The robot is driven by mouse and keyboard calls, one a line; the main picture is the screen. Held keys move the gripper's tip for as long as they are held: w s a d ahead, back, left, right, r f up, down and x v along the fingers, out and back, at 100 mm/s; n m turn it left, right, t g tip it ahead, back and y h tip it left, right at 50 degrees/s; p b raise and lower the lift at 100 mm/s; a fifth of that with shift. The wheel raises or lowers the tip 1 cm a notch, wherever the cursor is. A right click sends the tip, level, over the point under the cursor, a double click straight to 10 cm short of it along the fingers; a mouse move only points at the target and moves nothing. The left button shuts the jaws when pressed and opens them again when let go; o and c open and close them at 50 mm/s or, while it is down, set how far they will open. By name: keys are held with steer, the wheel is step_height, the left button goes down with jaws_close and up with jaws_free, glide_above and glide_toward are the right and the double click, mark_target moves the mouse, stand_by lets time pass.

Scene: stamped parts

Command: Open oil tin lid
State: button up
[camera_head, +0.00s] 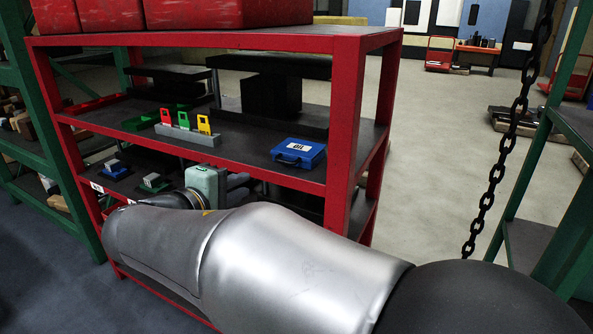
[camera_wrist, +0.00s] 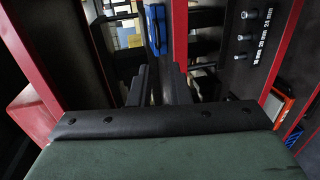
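The oil tin (camera_head: 299,152) is a small blue case with a white "Oil" label on top and a handle at its front. It sits on the red rack's middle shelf, near the right front post. Its lid looks shut. A blue shape at the top of the wrist view (camera_wrist: 156,28) looks like the same tin, beyond the fingers. My gripper (camera_wrist: 159,88) has its two dark fingers apart with nothing held between them. It is apart from the tin.
The red rack (camera_head: 345,140) has posts and a shelf edge close to my arm. A grey holder with red, green and yellow pieces (camera_head: 187,130) stands left of the tin. Red boxes (camera_head: 235,12) sit on top. A chain (camera_head: 497,160) hangs at right. Shelf space around the tin is clear.

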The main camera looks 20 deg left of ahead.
mark_target(283, 162)
steer(key=x, duration=0.5)
steer(key=p+x, duration=0.1)
steer(key=x, duration=1.1)
steer(key=shift+w+a+r, duration=0.1)
steer(key=shift+a+r, duration=0.1)
steer(key=shift+a, duration=0.2)
steer(key=shift+p, duration=0.3)
jaws_close()
